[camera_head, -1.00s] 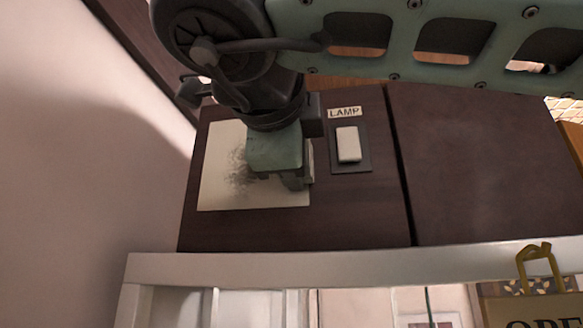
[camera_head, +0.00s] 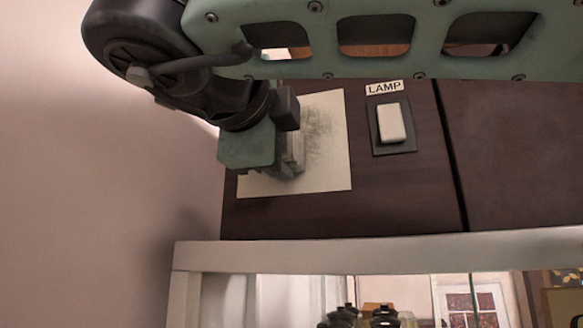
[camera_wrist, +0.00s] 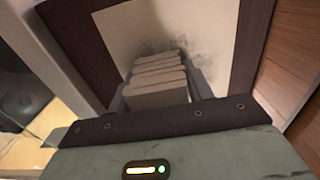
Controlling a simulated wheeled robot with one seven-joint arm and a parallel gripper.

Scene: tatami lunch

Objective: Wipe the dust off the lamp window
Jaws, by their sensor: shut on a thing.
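The lamp window is a flat cream panel (camera_head: 335,172) on the dark brown wood, also seen in the wrist view (camera_wrist: 215,25). A grey smudge of dust (camera_head: 318,128) lies on its upper and middle part, right of my gripper. My gripper (camera_head: 288,168) is over the panel's lower left part. It is shut on a pale, folded cloth-like pad (camera_wrist: 160,80), which shows as stacked white layers between the jaws. The pad lies at or very near the panel; exact contact cannot be told. Grey dust shows just beyond and right of the pad in the wrist view.
A white switch (camera_head: 391,123) on a dark plate, under a LAMP label (camera_head: 384,87), is right of the panel. A pale wall (camera_head: 100,190) is close on the left. A white ledge (camera_head: 400,242) runs along the near edge.

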